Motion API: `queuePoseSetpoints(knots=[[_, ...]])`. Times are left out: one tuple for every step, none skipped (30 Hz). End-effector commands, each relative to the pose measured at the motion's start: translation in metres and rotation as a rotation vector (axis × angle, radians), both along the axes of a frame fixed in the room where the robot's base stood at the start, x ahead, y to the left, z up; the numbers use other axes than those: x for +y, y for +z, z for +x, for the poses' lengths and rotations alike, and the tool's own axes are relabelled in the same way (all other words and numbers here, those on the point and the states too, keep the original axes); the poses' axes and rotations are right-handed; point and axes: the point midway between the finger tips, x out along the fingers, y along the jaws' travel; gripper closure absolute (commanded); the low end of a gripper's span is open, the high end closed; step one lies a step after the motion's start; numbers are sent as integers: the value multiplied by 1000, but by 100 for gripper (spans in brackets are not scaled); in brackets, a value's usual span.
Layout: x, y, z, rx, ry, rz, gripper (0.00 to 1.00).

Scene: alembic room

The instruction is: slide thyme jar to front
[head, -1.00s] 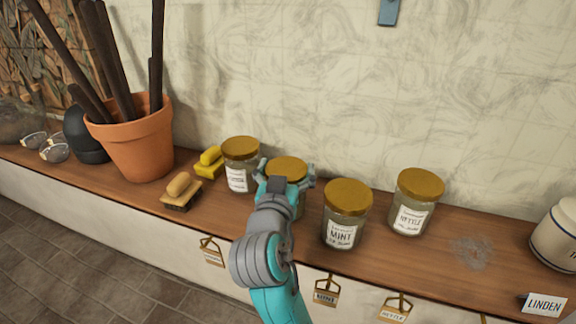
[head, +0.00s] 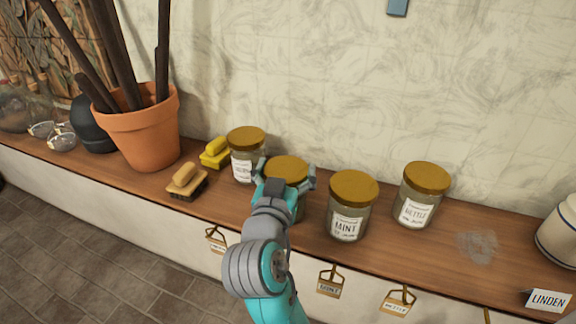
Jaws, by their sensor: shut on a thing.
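My gripper (head: 287,180) is shut on a glass jar with a gold lid (head: 287,167) on the wooden shelf. My fingers sit on both sides of the jar, and my wrist hides its front, so I cannot read its label. A similar jar (head: 246,158) stands to its left and a bit behind, its label too small to read. The jar labelled MINT (head: 350,208) stands close on the right. The jar labelled NETTLE (head: 421,196) stands further right. No label that I can read says thyme.
The shelf (head: 400,255) has hanging tags along its front edge, one reading MINT (head: 329,288) and one NETTLE (head: 397,303). Two brushes, a wooden one (head: 187,182) and a yellow one (head: 215,153), lie left of the jars. A terracotta pot (head: 145,130) stands beyond them.

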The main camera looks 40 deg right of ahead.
Motion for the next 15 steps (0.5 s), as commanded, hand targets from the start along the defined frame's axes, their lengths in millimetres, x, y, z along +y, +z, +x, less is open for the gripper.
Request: queuePoseSetpoints(knots=[[0,0,0,-1,0,-1,59],[0,0,0,-1,0,-1,59],[0,0,0,-1,0,-1,59],[0,0,0,-1,0,-1,59],[0,0,0,-1,-1,-1,59],[0,0,0,-1,-1,-1,4],[0,0,0,-1,-1,-1,0],[0,0,0,-1,-1,-1,0],[-1,0,0,-1,-1,-1,0],[-1,0,0,-1,-1,-1,0],[-1,0,0,0,-1,0,0],[-1,0,0,0,-1,0,0],[-1,0,0,0,-1,0,0],[-1,0,0,0,-1,0,0],[-1,0,0,0,-1,0,0]])
